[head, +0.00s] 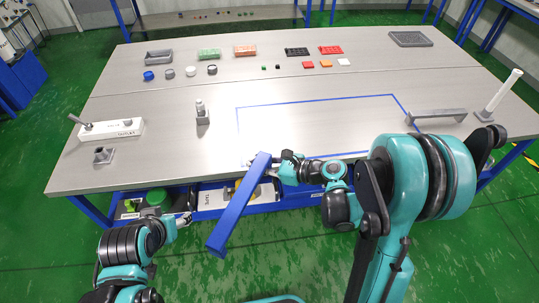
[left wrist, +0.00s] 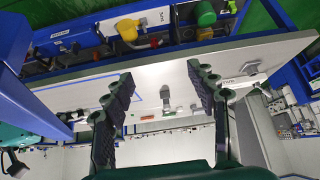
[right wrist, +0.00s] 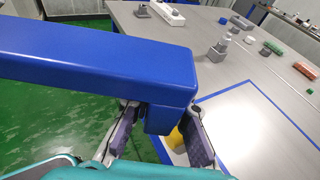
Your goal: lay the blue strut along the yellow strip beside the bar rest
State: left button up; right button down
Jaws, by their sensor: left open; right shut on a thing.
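The blue strut (head: 238,207) is a long bar held in front of the table's near edge, slanting from the table down toward the lower left. My right gripper (right wrist: 158,135) is shut on a short blue part under one end of the strut (right wrist: 95,68); it also shows in the head view (head: 277,170). My left gripper (left wrist: 160,84) is open and empty, low in front of the table at the left in the head view (head: 186,218). A grey raised bar on two feet (head: 437,115) stands at the table's right; I cannot tell if it is the bar rest. I cannot make out a yellow strip.
The table (head: 180,170) has a blue taped outline (head: 310,101) with bare surface inside. A white base with a lever (head: 112,130) and small grey parts stand left. Trays and small pieces line the back. A white post (head: 503,92) stands right. Bins sit under the near edge.

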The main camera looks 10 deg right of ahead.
pick_arm(q)
jog(key=m+g+h, duration=0.1)
jog(key=m+g, duration=0.5)
jog(key=m, duration=0.1)
send_near(242, 194)
jog(key=f, duration=0.7)
jog(key=w+d+f, duration=0.1)
jog(key=f, duration=0.2)
jog(key=shift+f, duration=0.2)
pick_arm(e)
jog(key=shift+a, duration=0.35)
pick_arm(q)
jog(key=c, duration=1.2)
grip_shut()
pick_arm(e)
jog(key=c, duration=1.3)
grip_release()
jog(key=shift+c, duration=0.2)
